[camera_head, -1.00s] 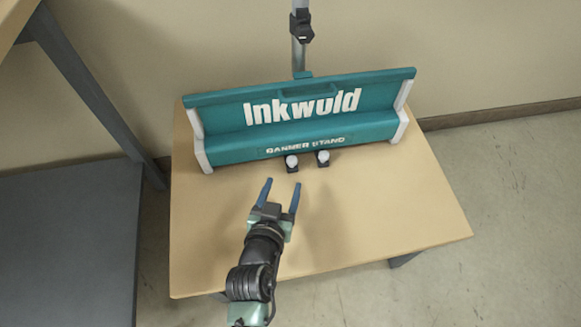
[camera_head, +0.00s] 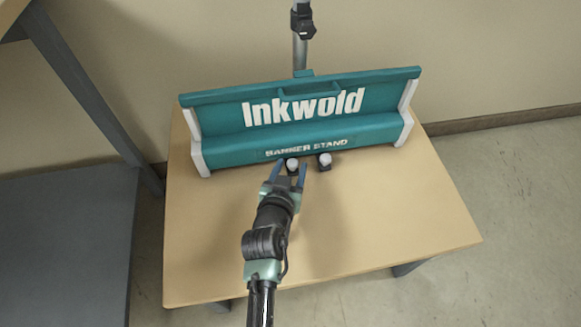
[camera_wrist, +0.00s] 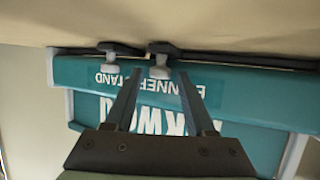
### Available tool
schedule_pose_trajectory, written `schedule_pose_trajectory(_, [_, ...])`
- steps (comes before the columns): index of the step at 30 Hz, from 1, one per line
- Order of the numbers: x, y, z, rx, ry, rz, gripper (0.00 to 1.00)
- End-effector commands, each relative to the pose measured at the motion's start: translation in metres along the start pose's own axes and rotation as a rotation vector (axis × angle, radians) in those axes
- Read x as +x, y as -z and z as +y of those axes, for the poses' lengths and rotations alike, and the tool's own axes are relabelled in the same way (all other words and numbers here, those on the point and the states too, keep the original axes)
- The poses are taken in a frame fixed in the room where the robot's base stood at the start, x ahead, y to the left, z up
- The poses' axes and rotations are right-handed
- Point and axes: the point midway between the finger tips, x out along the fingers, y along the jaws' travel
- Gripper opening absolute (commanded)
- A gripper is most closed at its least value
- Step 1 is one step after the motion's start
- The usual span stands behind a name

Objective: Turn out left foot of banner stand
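The teal banner stand (camera_head: 300,135) with white end caps stands on a wooden table, its lettered front facing me. Two small dark feet with pale knobs show at its front lower edge: the left foot (camera_head: 292,164) and the right foot (camera_head: 324,160). My gripper (camera_head: 288,168) is open, its fingertips close to the left foot, one on each side of the knob. In the wrist view, which is upside down, the left foot's knob (camera_wrist: 160,70) shows between the fingertips (camera_wrist: 159,78); contact cannot be told. The right foot (camera_wrist: 109,65) is outside the fingers. Dark strips run along the base.
The wooden table (camera_head: 390,225) has clear room in front of the stand. A metal pole (camera_head: 300,50) rises behind the stand near the wall. A grey shelf unit (camera_head: 70,240) stands to the left.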

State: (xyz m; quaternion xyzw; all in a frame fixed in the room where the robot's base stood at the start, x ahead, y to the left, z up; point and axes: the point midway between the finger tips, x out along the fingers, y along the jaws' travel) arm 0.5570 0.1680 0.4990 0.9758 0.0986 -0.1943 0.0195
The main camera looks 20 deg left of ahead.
Motion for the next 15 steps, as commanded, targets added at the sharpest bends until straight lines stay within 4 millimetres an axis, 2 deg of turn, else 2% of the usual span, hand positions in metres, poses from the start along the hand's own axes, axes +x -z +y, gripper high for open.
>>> schedule_pose_trajectory(1, [-0.0001, 0.0000, 0.0000, 0.000, 0.000, 0.000, 0.44])
schedule_pose_trajectory(8, [-0.0002, -0.0001, 0.0001, 0.000, 0.000, 0.000, 0.03])
schedule_pose_trajectory(9, [-0.0003, -0.0001, 0.0001, 0.000, 0.000, 0.000, 0.00])
schedule_pose_trajectory(15, [-0.0003, -0.0001, 0.0001, 0.000, 0.000, 0.000, 0.00])
